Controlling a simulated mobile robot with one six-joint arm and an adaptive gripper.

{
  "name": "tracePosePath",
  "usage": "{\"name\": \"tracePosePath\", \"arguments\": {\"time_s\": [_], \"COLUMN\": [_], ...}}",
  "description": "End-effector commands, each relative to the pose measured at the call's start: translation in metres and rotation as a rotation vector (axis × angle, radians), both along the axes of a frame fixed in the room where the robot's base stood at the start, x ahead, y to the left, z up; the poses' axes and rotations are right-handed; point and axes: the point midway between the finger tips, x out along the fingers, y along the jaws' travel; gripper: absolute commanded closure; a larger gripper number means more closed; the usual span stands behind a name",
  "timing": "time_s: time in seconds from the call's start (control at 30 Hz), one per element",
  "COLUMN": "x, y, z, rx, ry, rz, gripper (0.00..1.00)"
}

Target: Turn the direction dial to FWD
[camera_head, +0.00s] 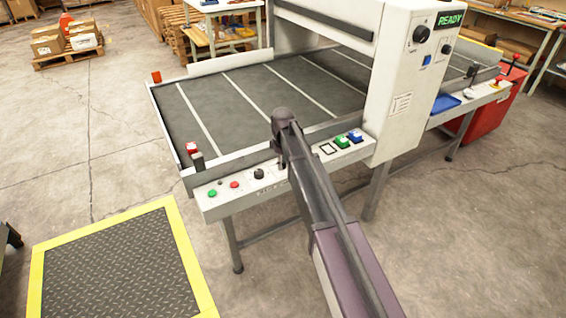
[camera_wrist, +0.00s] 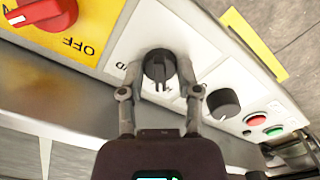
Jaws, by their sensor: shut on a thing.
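The direction dial (camera_wrist: 158,72) is a round black knob with a raised grip bar on a white panel in the wrist view. My gripper (camera_wrist: 161,66) is shut on it, one finger on each side. Letters ending in D show beside the left finger; the rest of the label is hidden, and I cannot tell which mark the dial points to. In the head view my gripper (camera_head: 284,150) is over the front control panel (camera_head: 222,205), and my arm hides the dial.
A second black knob (camera_wrist: 223,103) is close to my right finger. Red (camera_wrist: 257,118) and green (camera_wrist: 273,131) buttons lie beyond it. A red switch (camera_wrist: 42,12) on a yellow OFF plate is at the upper left. The machine display (camera_head: 450,19) reads READY.

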Motion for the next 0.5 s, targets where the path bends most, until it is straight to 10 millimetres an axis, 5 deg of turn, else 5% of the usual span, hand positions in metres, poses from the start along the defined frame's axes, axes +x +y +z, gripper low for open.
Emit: {"name": "tracePosePath", "arguments": {"time_s": [0.5], "x": [0.0035], "y": [-0.0006], "z": [0.0], "rx": [-0.003], "ry": [-0.008], "rz": [-0.319], "gripper": [1.0]}}
